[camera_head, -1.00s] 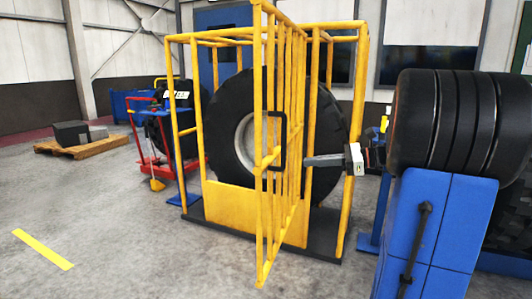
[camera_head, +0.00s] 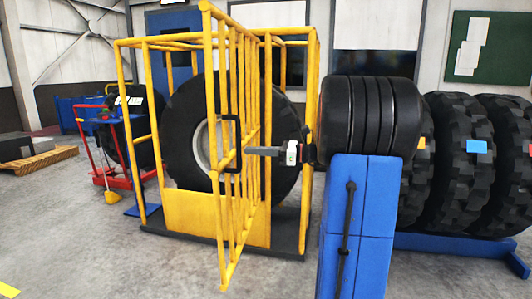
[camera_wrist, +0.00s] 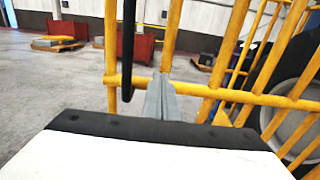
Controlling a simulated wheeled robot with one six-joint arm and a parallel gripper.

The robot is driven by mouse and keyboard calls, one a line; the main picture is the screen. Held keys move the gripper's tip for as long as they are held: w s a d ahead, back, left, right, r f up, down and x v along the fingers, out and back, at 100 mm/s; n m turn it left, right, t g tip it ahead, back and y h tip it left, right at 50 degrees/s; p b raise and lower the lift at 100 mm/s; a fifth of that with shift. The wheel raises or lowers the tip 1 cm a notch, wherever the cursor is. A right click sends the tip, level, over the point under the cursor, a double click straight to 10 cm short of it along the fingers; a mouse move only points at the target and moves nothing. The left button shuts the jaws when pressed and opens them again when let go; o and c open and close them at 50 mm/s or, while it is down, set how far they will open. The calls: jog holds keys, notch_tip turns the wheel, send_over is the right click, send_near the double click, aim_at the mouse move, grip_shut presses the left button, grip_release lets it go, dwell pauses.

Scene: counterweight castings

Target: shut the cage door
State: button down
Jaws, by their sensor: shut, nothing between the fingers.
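The yellow cage (camera_head: 173,210) stands around a big black tyre (camera_head: 185,130). Its barred cage door (camera_head: 223,245) is swung open, its free edge out towards the camera. A black handle (camera_head: 237,170) is on the door; it also shows in the wrist view as a dark upright bar (camera_wrist: 128,50). My gripper (camera_head: 250,151) is shut and empty, on the right side of the door, its tip close to the handle. In the wrist view its grey fingers (camera_wrist: 161,98) overlap the door's yellow crossbar, right of the handle; contact cannot be told.
A red trolley (camera_head: 105,175) stands left of the cage. Treaded tyres (camera_head: 466,150) stand on a blue rack (camera_head: 450,243) at right. A pallet (camera_head: 40,160) lies at far left. The floor in front and left of the cage is clear.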

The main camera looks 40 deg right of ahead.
aim_at(229, 150)
jog(key=shift+x, duration=2.6)
jog(key=shift+a, duration=0.1)
